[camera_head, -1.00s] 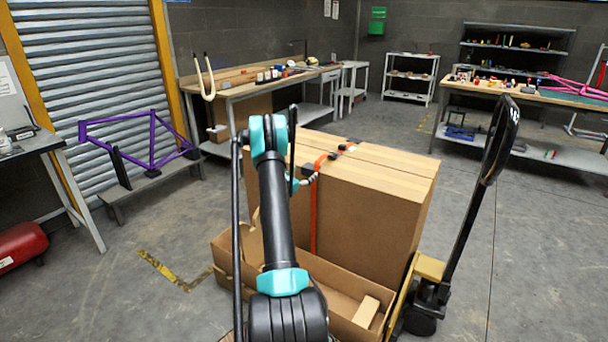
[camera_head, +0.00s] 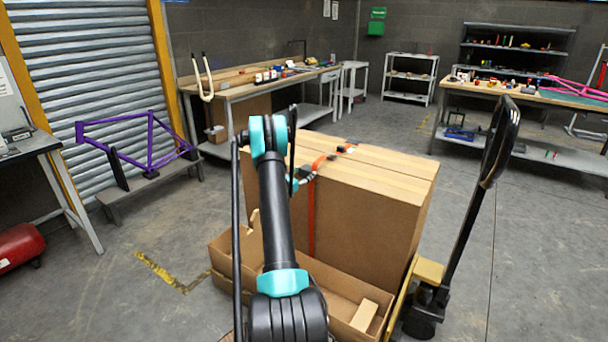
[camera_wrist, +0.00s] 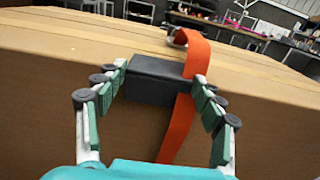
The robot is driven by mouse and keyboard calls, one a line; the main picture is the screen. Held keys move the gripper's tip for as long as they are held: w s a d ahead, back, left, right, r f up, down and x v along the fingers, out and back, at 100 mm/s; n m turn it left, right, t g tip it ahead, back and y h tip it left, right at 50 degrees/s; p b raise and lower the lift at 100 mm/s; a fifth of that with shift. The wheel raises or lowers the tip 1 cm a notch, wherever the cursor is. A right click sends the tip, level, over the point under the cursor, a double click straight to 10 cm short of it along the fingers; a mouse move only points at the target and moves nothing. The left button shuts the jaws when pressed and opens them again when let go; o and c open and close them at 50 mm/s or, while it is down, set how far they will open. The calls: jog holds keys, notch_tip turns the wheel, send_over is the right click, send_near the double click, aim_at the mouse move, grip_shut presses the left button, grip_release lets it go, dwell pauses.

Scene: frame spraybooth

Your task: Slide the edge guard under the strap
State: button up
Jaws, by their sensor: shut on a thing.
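The black edge guard (camera_wrist: 155,82) sits at the top front edge of the tall cardboard box (camera_wrist: 60,85) in the wrist view. My gripper (camera_wrist: 163,84) is shut on the guard, with one finger at each end. The orange strap (camera_wrist: 178,130) runs over the box top and down its front. It bows outward at the edge and crosses the guard's right end, close to my right finger. How far the guard reaches under it I cannot tell. In the head view the strap (camera_head: 311,220) shows on the box front, and my gripper (camera_head: 303,178) is small at the edge.
A dark buckle (camera_wrist: 178,38) lies on the strap on the box top. An open low carton (camera_head: 345,285) stands before the box. A pallet jack handle (camera_head: 480,200) rises at the right. A workbench (camera_head: 250,88) stands behind at the left.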

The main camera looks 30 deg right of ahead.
jog(key=shift+s, duration=0.15)
jog(key=shift+s+d, duration=0.4)
jog(key=shift+s, duration=0.45)
jog(key=shift+s+d, duration=0.35)
jog(key=shift+s, duration=0.5)
jog(key=o, duration=1)
jog(key=shift+c, duration=0.2)
